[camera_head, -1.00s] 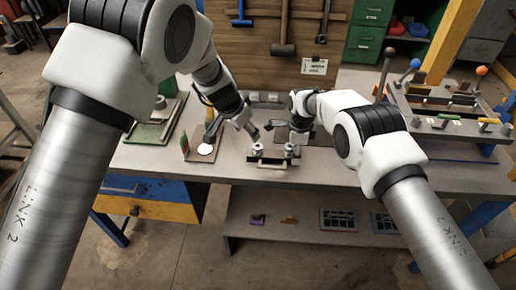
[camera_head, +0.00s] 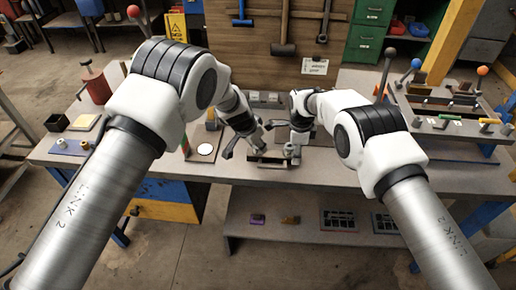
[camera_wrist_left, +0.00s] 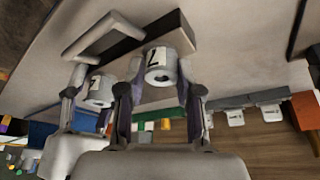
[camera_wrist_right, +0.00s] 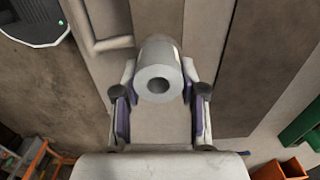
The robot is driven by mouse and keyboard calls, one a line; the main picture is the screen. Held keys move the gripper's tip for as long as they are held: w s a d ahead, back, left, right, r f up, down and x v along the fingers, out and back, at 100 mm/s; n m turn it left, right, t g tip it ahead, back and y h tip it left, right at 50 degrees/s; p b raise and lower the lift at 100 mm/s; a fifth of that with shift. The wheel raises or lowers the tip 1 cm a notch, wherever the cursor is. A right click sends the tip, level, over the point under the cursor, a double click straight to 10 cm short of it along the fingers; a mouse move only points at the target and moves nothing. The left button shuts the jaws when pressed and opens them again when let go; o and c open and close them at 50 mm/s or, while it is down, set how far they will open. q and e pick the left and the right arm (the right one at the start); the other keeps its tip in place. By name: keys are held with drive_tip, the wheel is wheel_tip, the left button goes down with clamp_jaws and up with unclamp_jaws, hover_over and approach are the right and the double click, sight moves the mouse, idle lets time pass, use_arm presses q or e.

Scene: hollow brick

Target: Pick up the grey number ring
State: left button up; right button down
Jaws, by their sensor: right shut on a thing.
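Two grey number rings stand on a dark block with a pale handle (camera_head: 270,162) at the table's front edge. One ring (camera_wrist_left: 160,66), marked 2, sits between the fingers of my left gripper (camera_head: 252,146) in the left wrist view; those fingers stand apart at its sides. The other ring (camera_head: 290,150) shows a partly hidden number in the left wrist view (camera_wrist_left: 100,90). My right gripper (camera_head: 297,141) is shut on this ring; the right wrist view shows its hollow end (camera_wrist_right: 160,76) between the fingers. The ring still appears at the block.
A plate with a white disc (camera_head: 205,149) lies left of the block. A rack with levers (camera_head: 445,105) stands at the right of the table. A shelf (camera_head: 295,245) below holds several small items. My two arms are close together over the block.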

use_arm(q)
clamp_jaws()
wheel_tip(320, 180, up, 4)
drive_tip(key=shift+w+a+f, duration=0.1)
drive_tip(key=shift+f, duration=0.1)
use_arm(e)
drive_tip(key=c, duration=0.6)
unclamp_jaws()
drive_tip(key=shift+f, duration=0.1)
use_arm(q)
drive_tip(key=s+a, duration=1)
drive_tip(key=s, duration=0.4)
drive_tip(key=shift+s+a, duration=0.25)
drive_tip(key=shift+s, duration=0.05)
drive_tip(key=shift+f, duration=0.1)
use_arm(e)
wheel_tip(320, 180, up, 12)
drive_tip(key=shift+r, duration=0.1)
